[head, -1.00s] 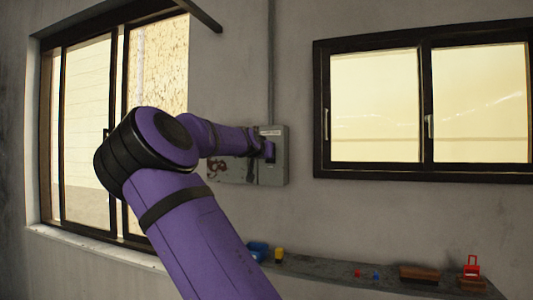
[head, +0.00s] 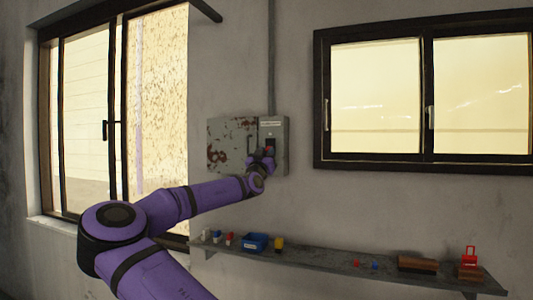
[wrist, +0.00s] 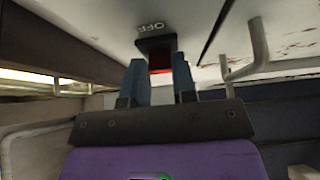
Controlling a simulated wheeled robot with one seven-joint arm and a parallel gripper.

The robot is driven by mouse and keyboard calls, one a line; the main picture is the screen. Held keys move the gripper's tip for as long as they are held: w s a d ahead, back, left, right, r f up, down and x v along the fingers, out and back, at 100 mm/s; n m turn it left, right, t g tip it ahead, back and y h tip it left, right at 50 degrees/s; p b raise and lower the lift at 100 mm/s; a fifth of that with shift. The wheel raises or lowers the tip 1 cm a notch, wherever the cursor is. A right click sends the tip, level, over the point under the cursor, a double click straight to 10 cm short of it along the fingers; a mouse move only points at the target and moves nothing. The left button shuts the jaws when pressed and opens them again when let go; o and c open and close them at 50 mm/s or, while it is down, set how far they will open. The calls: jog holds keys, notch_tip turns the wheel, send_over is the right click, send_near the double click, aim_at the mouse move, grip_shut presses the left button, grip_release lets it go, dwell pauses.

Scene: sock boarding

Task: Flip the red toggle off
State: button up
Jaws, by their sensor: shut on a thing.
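The red toggle (wrist: 160,63) shows in the wrist view between my two fingers, below a dark housing and an upside-down "OFF" label (wrist: 150,27). A small red part of it also shows in the head view (head: 269,149), on the right-hand panel of a grey wall box (head: 280,130). My gripper (wrist: 160,76) is shut on the toggle, with a blue-grey finger on each side. In the head view my gripper (head: 264,157) reaches the panel from below. The toggle's lower part and its exact tilt are hard to make out.
The box's rusty door (head: 225,135) with a handle is left of the panel. A narrow shelf (head: 330,262) below holds a blue bin (head: 255,242), a yellow item (head: 279,243), brown blocks (head: 418,264) and a red item (head: 469,257). Windows flank the box.

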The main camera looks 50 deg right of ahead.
jog(key=shift+f, duration=0.1)
dwell(0.5)
jog(key=o, duration=0.9)
jog(key=v, duration=1)
jog(key=shift+s+a+f, duration=0.1)
jog(key=shift+a+f, duration=0.05)
jog(key=shift+f, duration=0.3)
